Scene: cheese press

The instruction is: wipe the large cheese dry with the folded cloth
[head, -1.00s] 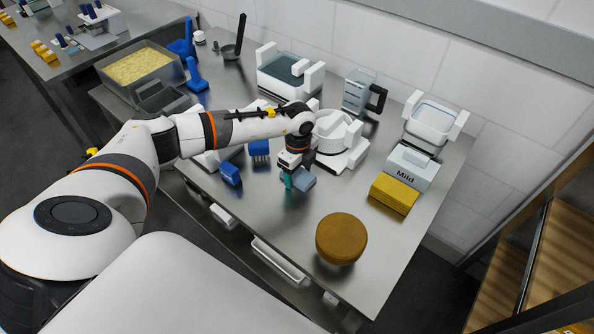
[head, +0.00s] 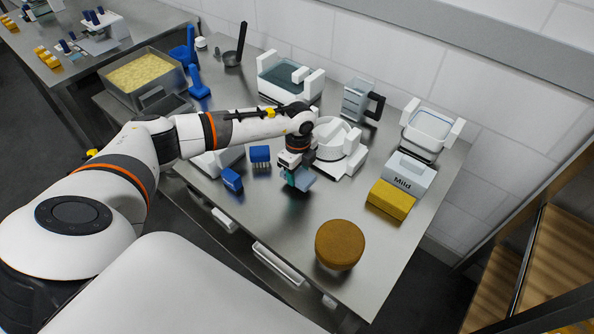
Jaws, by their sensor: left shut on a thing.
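The large cheese (head: 340,245), a round orange-brown wheel, lies near the front right of the steel table (head: 270,215). My left gripper (head: 294,182) points down at the middle of the table, up and left of the cheese and apart from it. It is shut on the folded cloth (head: 305,180), a small grey-blue piece. The fingers partly hide the cloth. My right gripper is not in view.
A yellow block (head: 390,200) and a white box marked Mild (head: 408,172) stand right of the cheese. A white round press part (head: 338,140) stands close behind my left gripper. Blue brushes (head: 232,179) lie to its left. The steel around the cheese is clear.

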